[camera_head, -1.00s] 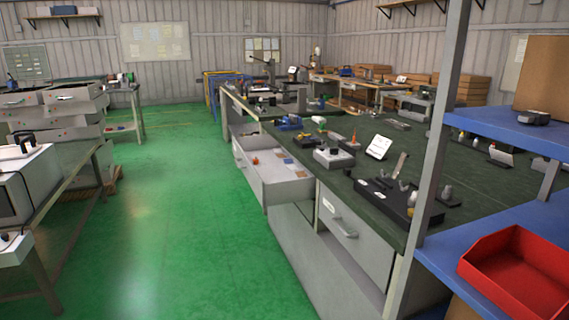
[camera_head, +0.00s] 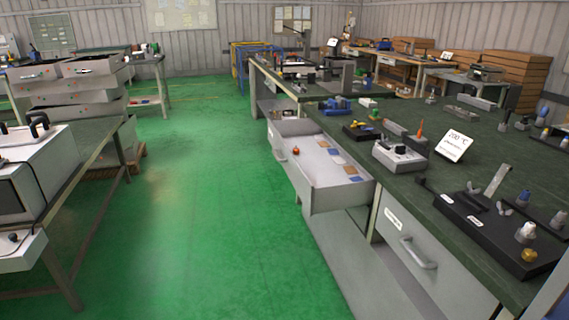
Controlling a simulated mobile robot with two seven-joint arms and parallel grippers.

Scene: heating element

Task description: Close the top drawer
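The open drawer (camera_head: 340,194) is pulled out from under the green-topped workbench (camera_head: 408,178) at the right, over the aisle. Inside it lie a small red item (camera_head: 295,150) and several flat blue and tan pieces. A closed drawer front (camera_head: 412,250) with a bar handle (camera_head: 418,254) and a white label is nearer me on the same bench. Neither of my grippers shows in the head view.
Green floor (camera_head: 190,220) is clear in the aisle. At the left stand a table with a white device (camera_head: 35,170) and a stack of drawers (camera_head: 75,95). The bench top holds a black tray (camera_head: 495,230), a grey box (camera_head: 400,155) and a "200 °C" sign (camera_head: 454,145).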

